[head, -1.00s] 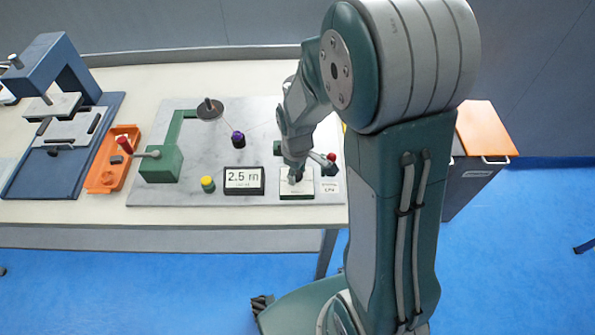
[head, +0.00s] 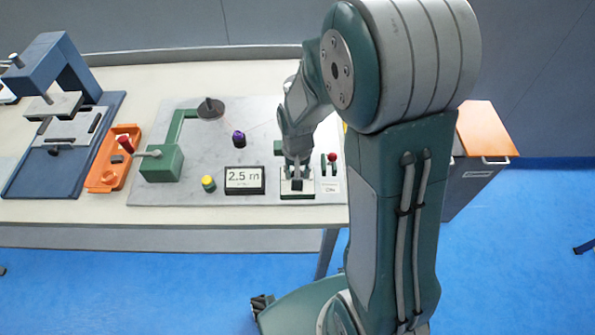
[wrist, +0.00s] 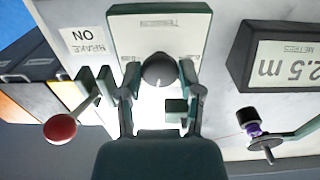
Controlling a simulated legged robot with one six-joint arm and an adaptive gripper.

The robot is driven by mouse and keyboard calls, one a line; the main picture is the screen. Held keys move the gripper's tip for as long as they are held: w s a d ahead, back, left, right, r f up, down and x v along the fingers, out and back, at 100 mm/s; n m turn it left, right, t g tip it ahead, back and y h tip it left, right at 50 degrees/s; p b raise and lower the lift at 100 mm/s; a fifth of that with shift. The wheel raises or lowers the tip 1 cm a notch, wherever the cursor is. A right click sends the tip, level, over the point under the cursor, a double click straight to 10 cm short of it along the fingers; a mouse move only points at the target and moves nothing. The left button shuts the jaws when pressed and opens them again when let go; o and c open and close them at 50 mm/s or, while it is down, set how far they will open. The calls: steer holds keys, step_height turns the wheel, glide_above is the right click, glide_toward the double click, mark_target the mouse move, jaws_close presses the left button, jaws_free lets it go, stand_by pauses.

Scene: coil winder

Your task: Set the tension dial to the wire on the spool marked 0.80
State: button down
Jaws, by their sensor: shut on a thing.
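The tension dial (wrist: 159,70) is a round dark knob with a small pale mark, on a white plate (wrist: 185,28) lettered TENSION. In the wrist view the lettering is upside down. My gripper (wrist: 159,76) has one finger on each side of the knob and is shut on it. In the head view my gripper (head: 297,180) points down onto the plate and largely covers the dial. A spool of purple wire (head: 239,138) stands behind the display; it also shows in the wrist view (wrist: 252,130). I cannot read a 0.80 mark or the dial's scale.
A red-knobbed lever (head: 332,158) and BRAKE ON card (wrist: 88,40) are close beside the dial. The metres display (head: 244,179) reads 2.5 m. A yellow-topped piece (head: 208,183), green crank stand (head: 162,163) and orange tray (head: 104,180) are further left.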

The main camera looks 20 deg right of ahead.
steer(key=m, duration=0.7)
steer(key=shift+w+r, duration=0.15)
steer(key=shift+w, duration=0.1)
steer(key=m, duration=0.4)
steer(key=shift+m, duration=2.1)
steer(key=shift+c, duration=1.5)
jaws_free()
steer(key=shift+o, duration=0.2)
steer(key=shift+s, duration=0.1)
